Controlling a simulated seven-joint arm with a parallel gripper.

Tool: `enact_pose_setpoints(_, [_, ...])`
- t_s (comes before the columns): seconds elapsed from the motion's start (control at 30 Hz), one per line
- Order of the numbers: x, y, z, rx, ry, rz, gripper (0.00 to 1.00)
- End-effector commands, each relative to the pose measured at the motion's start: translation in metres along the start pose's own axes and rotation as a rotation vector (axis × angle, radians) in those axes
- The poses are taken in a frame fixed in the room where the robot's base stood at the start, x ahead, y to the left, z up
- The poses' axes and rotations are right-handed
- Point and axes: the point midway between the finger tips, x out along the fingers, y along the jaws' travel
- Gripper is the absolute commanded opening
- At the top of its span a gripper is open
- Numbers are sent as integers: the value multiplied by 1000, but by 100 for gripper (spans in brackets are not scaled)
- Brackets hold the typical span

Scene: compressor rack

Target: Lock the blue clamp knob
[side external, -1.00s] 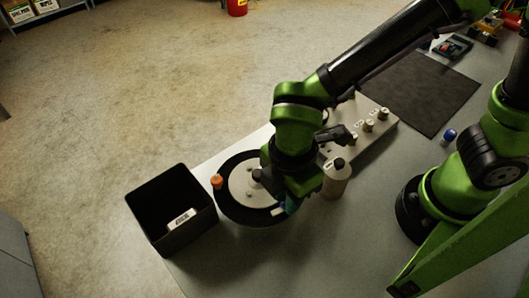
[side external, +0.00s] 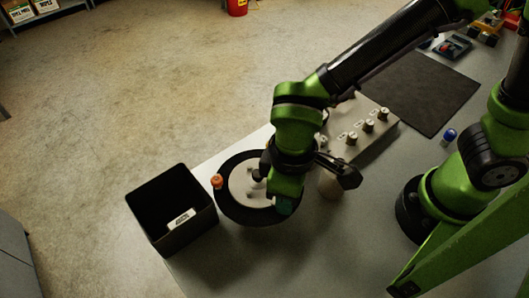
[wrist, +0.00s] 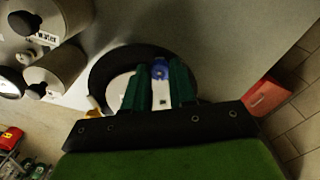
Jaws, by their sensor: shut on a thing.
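The blue clamp knob (wrist: 160,70) shows in the wrist view between my two green fingers, at the edge of a round white plate with a black ring (wrist: 104,72). My gripper (wrist: 160,78) is shut on the knob. In the side view the same black-ringed disc (side external: 231,213) lies on the table, and my gripper (side external: 284,207) points down at its right edge. The knob is hidden there behind my gripper.
A black open bin (side external: 177,238) with a white label stands left of the disc. An orange knob (side external: 217,181) sits on the disc's left edge.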

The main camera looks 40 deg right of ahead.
Motion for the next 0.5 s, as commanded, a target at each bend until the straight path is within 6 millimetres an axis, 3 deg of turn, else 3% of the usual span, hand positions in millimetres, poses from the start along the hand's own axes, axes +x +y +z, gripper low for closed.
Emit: enact_pose_setpoints(0.5, [-1,0,-1,325,3,-1,0])
